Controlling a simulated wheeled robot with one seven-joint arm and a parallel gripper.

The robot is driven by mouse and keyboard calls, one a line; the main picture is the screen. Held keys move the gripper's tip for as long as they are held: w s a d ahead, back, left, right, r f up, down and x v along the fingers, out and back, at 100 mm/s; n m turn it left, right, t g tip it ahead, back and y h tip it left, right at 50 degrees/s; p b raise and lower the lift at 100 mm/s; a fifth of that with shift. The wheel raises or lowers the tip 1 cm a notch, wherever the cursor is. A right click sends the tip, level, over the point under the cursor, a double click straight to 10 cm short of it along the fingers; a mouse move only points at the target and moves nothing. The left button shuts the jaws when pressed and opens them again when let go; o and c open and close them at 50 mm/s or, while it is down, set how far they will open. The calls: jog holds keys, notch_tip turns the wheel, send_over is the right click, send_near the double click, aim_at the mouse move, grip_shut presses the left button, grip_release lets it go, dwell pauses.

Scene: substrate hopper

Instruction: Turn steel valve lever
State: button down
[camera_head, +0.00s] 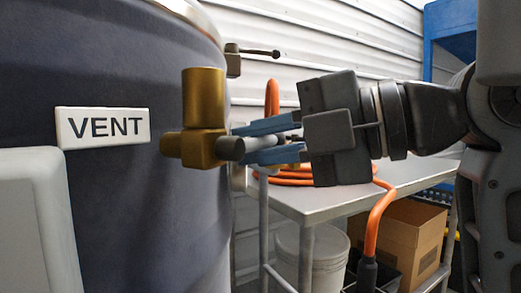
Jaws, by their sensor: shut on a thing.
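The steel valve lever (232,147) is a grey rod with a rounded end, sticking out to the right from a brass valve body (204,112). The valve is mounted on the side of a dark drum-shaped hopper (130,200), right of a white VENT label (102,127). My gripper (272,140) reaches in from the right, with its blue fingers lying above and below the lever. It is shut on the lever.
A second small lever (260,52) sticks out farther back on the hopper. A grey table (330,200) with a coiled orange hose (290,178) stands behind. Below are a white bucket (312,255) and a cardboard box (412,235). A pale box (38,220) is at the left.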

jog(key=c, duration=1.2)
grip_release()
jog(key=shift+c, duration=0.2)
jog(key=v, duration=0.7)
jog(key=shift+s+d+p, duration=0.2)
jog(key=shift+d+p, duration=0.1)
jog(key=shift+p, duration=0.1)
jog(key=shift+r, duration=0.15)
